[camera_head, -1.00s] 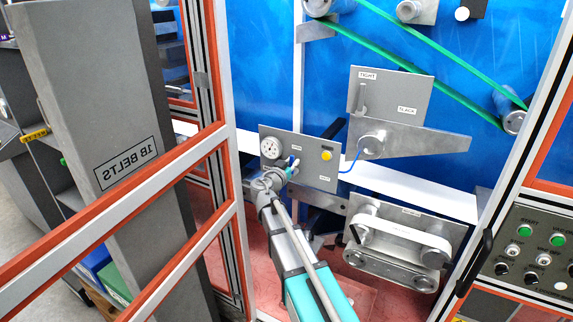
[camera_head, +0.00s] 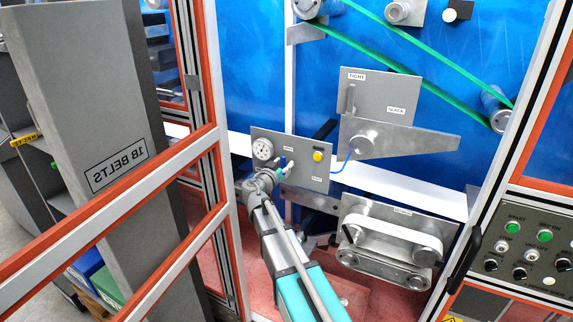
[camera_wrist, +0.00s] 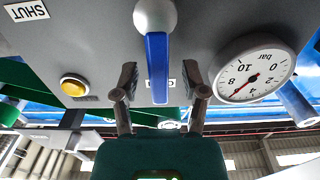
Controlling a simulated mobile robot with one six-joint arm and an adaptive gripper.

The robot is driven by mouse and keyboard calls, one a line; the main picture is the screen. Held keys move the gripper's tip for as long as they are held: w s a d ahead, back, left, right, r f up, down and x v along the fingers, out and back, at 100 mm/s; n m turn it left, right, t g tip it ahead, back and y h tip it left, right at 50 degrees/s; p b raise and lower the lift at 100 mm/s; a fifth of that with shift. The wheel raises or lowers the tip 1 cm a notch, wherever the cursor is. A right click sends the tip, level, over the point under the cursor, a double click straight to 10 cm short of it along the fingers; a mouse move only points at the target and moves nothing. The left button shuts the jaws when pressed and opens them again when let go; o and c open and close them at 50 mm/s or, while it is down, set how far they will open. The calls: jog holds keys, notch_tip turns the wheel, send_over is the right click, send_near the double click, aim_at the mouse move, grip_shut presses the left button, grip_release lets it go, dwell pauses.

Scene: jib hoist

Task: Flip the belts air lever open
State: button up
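The grey air panel (camera_head: 308,172) is fixed on the machine. In the wrist view, which is upside down, its blue lever (camera_wrist: 157,68) hangs from a pale round knob (camera_wrist: 155,15) and runs straight down the picture. A label behind the lever is mostly covered. A SHUT label (camera_wrist: 27,11) is at upper left. My gripper (camera_wrist: 161,80) is open, with one finger on each side of the lever and a gap visible on both sides. In the head view my gripper (camera_head: 266,181) is at the panel's lower left, and the lever is hard to make out.
A pressure gauge (camera_wrist: 254,76) and a yellow button (camera_wrist: 74,85) flank the lever. A TIGHT/SLACK plate (camera_head: 385,95) is to the upper right, and a belt unit (camera_head: 390,245) is below. Orange-edged door frames (camera_head: 130,215) stand left, and a control panel (camera_head: 525,245) stands right.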

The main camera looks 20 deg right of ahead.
jog(key=shift+s+a, duration=0.1)
jog(key=v, duration=1.1)
jog(key=shift+s+a, duration=0.25)
jog(key=shift+a, duration=0.1)
jog(key=shift+d, duration=0.1)
jog(key=s+d+f+n+g+y, duration=0.1)
jog(key=s+d+f+g+y, duration=0.1)
jog(key=s+d+f+g, duration=0.25)
jog(key=s+d+f+n+g+y, duration=0.1)
jog(key=s+d+f+g, duration=0.1)
jog(key=s+f+g, duration=0.4)
jog(key=s+a+f+n+g+y, duration=0.3)
jog(key=s+a+f+n+y, duration=0.2)
jog(key=s+f+y, duration=0.3)
jog(key=s+n+y, duration=0.1)
jog(key=s, duration=0.2)
jog(key=shift+f+b, duration=0.35)
